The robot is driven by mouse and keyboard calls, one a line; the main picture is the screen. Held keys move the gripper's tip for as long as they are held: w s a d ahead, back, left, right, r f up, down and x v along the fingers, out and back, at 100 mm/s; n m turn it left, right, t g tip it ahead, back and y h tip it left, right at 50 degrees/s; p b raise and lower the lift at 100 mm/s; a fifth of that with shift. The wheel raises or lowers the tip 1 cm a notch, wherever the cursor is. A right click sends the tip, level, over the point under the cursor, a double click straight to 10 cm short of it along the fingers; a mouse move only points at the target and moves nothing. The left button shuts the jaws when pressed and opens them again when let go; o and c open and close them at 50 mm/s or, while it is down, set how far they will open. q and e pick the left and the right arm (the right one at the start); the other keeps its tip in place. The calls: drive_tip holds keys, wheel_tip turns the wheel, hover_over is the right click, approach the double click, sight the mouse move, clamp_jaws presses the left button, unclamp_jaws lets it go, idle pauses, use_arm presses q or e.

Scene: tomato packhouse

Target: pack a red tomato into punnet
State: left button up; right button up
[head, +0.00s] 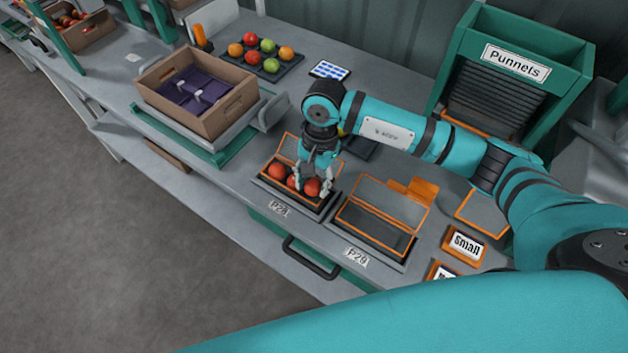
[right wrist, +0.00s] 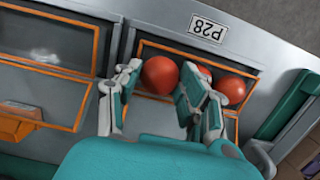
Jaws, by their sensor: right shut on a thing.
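My right gripper (head: 311,184) is down at the orange-edged clear punnet (head: 325,209) by the P28 label. It is shut on a red tomato (head: 313,188) at the punnet's right end. Two more red tomatoes (head: 277,170) lie in this punnet, to the left. In the right wrist view the gripper (right wrist: 160,98) has the held tomato (right wrist: 160,75) between its fingers. The other two (right wrist: 232,89) are beyond the right finger, one partly hidden by it. Whether the held tomato touches the punnet floor, I cannot tell. My left gripper is not in view.
An empty orange-edged punnet (head: 362,212) stands to the right by the P29 label. A tray (head: 262,67) with red, green and orange tomatoes is at the back. A brown box (head: 218,128) with purple lining stands left. A green Punnets dispenser (head: 565,95) is at the back right.

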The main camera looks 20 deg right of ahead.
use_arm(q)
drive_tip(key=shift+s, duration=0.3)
use_arm(e)
drive_tip(key=o, duration=0.9)
drive_tip(key=c, duration=0.3)
drive_tip(key=shift+r, duration=0.15)
drive_tip(key=shift+c, duration=0.2)
drive_tip(key=shift+r+p, duration=1.05)
drive_tip(key=shift+r, duration=1.85)
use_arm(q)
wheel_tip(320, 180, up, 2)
use_arm(e)
drive_tip(key=shift+s+f, duration=0.1)
